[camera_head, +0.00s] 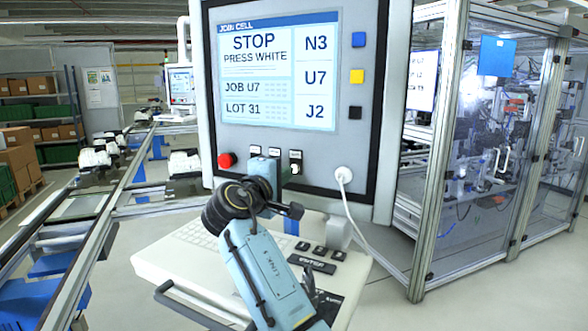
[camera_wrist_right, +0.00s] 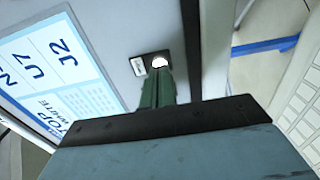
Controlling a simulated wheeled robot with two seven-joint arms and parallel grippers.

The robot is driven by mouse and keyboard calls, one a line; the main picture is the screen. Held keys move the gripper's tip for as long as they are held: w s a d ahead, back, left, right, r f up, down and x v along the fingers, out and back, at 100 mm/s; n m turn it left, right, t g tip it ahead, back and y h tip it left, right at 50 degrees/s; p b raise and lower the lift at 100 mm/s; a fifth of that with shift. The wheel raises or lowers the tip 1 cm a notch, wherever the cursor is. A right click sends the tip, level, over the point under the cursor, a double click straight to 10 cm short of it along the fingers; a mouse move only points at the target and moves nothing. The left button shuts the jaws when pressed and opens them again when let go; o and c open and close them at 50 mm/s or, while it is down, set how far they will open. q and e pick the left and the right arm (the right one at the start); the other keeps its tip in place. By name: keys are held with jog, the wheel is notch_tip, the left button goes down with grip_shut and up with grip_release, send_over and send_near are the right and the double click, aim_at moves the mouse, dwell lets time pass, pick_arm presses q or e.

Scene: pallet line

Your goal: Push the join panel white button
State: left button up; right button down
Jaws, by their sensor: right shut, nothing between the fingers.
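The join panel (camera_head: 200,60) stands upright ahead, its screen (camera_head: 275,70) reading STOP, PRESS WHITE. The white button (camera_head: 295,168) is at the right of the row of small controls under the screen; it also shows in the right wrist view (camera_wrist_right: 160,62), on a black base beside a small label. My right gripper (camera_head: 288,173) is shut and empty, its dark green fingers (camera_wrist_right: 160,84) pointing at the white button. The fingertips overlap the button's lower edge in the wrist view; I cannot tell whether they touch it. My left gripper is not in view.
A red button (camera_head: 226,160) is left of the row. A white cable plug (camera_head: 343,174) sits at lower right. A keyboard shelf (camera_head: 165,262) juts out below.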

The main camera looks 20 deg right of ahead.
jog(key=shift+x, duration=1.1)
dwell(0.9)
jog(key=shift+p+v, duration=0.6)
jog(key=shift+v, duration=1.95)
